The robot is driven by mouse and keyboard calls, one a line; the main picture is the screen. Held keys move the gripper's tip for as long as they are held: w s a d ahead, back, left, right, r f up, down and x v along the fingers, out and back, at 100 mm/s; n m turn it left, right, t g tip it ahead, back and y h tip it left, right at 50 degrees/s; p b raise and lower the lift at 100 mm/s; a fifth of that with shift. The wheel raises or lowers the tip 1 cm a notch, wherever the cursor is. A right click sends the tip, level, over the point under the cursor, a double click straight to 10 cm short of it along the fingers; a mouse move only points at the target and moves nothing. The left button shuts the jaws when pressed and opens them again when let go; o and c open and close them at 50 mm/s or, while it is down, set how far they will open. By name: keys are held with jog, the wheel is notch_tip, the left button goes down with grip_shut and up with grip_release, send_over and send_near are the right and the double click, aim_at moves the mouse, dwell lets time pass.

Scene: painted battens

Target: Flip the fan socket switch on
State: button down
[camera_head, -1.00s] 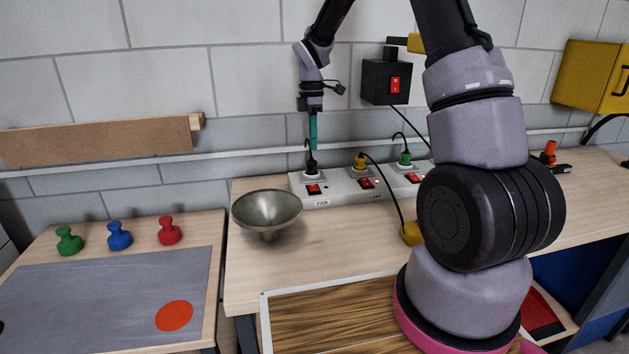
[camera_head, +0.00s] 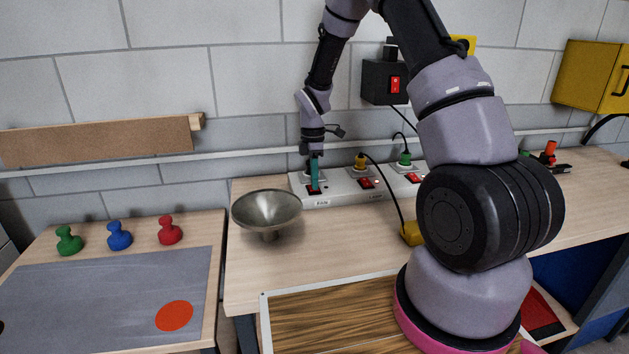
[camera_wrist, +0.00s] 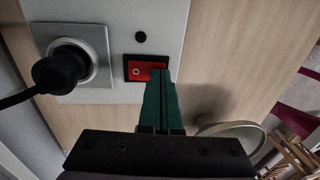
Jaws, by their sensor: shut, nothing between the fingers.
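The white power strip (camera_head: 345,186) lies along the back of the bench. Its leftmost socket carries the FAN label (camera_head: 322,203) and has a black plug (camera_wrist: 62,72) in it. The red fan switch (camera_wrist: 136,72) sits beside that socket, with an "O" mark visible on one end. My gripper (camera_head: 315,190) points down at this switch with its teal fingers shut and empty. In the wrist view the fingertips (camera_wrist: 158,74) are at the end of the switch away from the "O" and cover it. I cannot tell whether they press it.
A metal bowl (camera_head: 267,212) stands just in front of the strip's left end. A black switch box (camera_head: 385,82) hangs on the wall behind.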

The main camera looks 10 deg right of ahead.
jog(key=shift+s+f, duration=0.1)
jog(key=shift+f, duration=0.1)
dwell(0.3)
jog(key=shift+w+r, duration=0.25)
jog(key=shift+w, duration=0.55)
